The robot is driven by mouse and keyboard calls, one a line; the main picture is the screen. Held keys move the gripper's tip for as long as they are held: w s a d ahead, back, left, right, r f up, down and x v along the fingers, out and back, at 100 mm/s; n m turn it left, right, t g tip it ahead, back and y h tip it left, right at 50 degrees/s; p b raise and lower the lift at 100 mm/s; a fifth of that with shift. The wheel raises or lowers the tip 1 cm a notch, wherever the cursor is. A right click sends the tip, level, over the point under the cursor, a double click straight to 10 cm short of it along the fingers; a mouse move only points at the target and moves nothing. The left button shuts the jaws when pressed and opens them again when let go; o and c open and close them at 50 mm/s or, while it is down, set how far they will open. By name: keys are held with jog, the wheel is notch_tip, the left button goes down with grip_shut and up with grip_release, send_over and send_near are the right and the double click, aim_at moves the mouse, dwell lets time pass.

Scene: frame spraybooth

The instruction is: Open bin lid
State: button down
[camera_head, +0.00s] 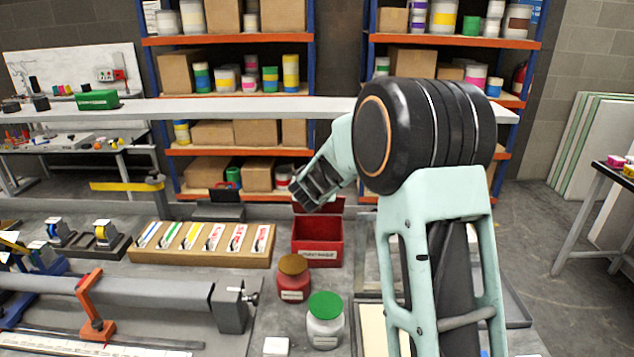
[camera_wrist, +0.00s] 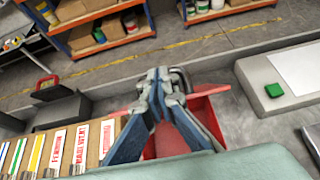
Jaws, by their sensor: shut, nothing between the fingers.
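The red bin (camera_head: 317,254) with a white label on its front stands on the bench. Its dark red inside shows from above. Its red lid (camera_head: 330,206) stands raised at the back edge, partly hidden behind my gripper and arm. My gripper (camera_head: 300,192) is above the bin's back left, beside the raised lid, with its fingers shut and empty. In the wrist view, my gripper (camera_wrist: 160,78) covers the middle of the bin (camera_wrist: 205,118). A red lid edge (camera_wrist: 212,91) shows on both sides of the fingers. I cannot tell whether they touch it.
A wooden rack of labelled strips (camera_head: 203,245) stands left of the bin. A brown-lidded red jar (camera_head: 293,283) and a green-lidded jar (camera_head: 325,325) stand in front. A long pale beam (camera_head: 250,108) crosses behind. Shelves with boxes and cans (camera_head: 235,94) stand farther back.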

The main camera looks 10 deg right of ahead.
jog(key=shift+w+d+r+p, duration=0.15)
jog(key=shift+w+r+p, duration=0.1)
jog(key=shift+w+p, duration=0.25)
jog(key=shift+w+d+r+p, duration=0.1)
jog(key=shift+w+r+p, duration=0.15)
jog(key=shift+w, duration=0.35)
jog(key=w+d+p, duration=0.1)
jog(key=w, duration=0.6)
jog(key=shift+d+r, duration=0.15)
jog(key=shift+r, duration=0.1)
dwell(0.9)
